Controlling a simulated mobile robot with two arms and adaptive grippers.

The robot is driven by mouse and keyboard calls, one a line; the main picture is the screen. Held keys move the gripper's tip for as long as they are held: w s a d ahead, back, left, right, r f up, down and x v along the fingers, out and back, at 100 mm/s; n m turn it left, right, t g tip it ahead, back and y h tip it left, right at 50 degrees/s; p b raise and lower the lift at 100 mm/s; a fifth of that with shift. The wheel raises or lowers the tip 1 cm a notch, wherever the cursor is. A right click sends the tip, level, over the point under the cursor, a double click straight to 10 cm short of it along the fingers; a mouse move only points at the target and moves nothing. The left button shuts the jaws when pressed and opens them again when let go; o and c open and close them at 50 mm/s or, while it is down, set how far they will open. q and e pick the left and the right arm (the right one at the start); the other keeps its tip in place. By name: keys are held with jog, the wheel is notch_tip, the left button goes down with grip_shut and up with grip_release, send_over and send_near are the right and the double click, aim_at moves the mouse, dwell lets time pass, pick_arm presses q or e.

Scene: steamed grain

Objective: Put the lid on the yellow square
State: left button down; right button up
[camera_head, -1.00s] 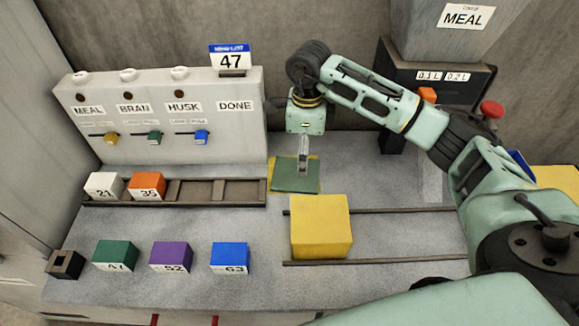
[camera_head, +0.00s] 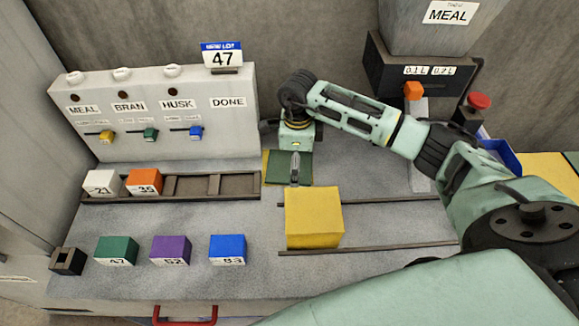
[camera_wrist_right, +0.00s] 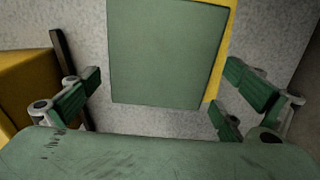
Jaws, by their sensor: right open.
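A flat green square plate, which I take for the lid (camera_head: 291,161), lies over the yellow square (camera_head: 265,166) at the back of the worktop. A yellow strip shows along the plate's left side in the head view. In the right wrist view the lid (camera_wrist_right: 168,55) covers most of the yellow square (camera_wrist_right: 217,75), whose strip shows along the right side. My right gripper (camera_head: 294,180) is above the plate, fingers pointing down. In the wrist view its green-padded fingers are spread wide, with nothing between them held. My left gripper is out of view.
A large yellow box (camera_head: 314,219) stands in front of the plate between two dark rails. A rack (camera_head: 215,187) with a white and an orange block lies left. Green, purple and blue blocks (camera_head: 171,250) stand front left. A lever panel (camera_head: 150,118) stands behind.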

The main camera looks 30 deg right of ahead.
jog(key=shift+f, duration=0.2)
jog(key=shift+b, duration=0.3)
jog(key=c, duration=1)
